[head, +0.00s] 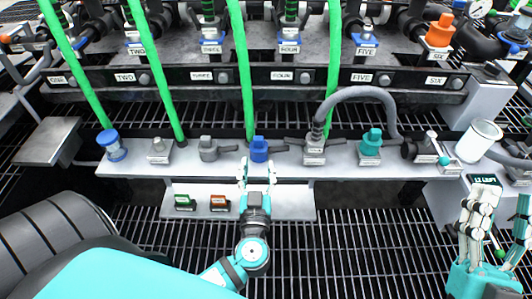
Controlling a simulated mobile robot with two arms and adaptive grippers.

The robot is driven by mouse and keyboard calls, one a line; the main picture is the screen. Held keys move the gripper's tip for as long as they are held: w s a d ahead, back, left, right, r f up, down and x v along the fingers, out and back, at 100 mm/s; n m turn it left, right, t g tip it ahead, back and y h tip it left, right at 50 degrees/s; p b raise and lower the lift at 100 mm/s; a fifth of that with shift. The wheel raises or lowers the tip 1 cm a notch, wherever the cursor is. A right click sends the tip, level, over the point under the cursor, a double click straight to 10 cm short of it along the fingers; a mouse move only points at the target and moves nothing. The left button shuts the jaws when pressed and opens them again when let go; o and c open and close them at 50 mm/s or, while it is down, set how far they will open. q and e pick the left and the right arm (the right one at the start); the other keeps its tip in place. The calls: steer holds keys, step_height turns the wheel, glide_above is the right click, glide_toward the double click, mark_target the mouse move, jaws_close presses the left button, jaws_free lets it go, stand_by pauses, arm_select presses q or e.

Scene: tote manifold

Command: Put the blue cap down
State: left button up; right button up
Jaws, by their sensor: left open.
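A blue cap (259,149) is on the grey ledge (330,165), in the middle of a row of fittings. My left gripper (258,170) is open, its two pale fingers spread just in front of and below this cap. I cannot tell if the fingertips touch it. Another blue piece with a pale band (114,146) stands at the left end of the ledge. My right gripper (478,205) is at the far right, away from the caps; its opening is unclear.
Green hoses (156,70) run down to the ledge. A grey hose (360,93) arches to a fitting, with a teal cap (370,141) beside it. A white cup (480,140) is at the right. A lower plate (285,203) carries green and orange pieces. Dark grating lies in front.

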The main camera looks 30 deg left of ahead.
arm_select(q)
steer(key=s+d+r+m+t+h, duration=0.1)
steer(key=d+r+m+t+h, duration=0.2)
steer(key=r, duration=0.5)
steer(key=s+d+r+m+t+h, duration=0.2)
steer(key=d+r+m+t+h, duration=0.1)
steer(key=d+r+h, duration=0.3)
steer(key=s+d+r+m+t+h, duration=0.1)
steer(key=d+r+m+t+h, duration=0.2)
steer(key=r+h, duration=0.4)
step_height(320, 180, up, 4)
steer(key=shift+s+d+r+h, duration=0.15)
steer(key=shift+s+d+h, duration=0.15)
steer(key=shift+d, duration=0.45)
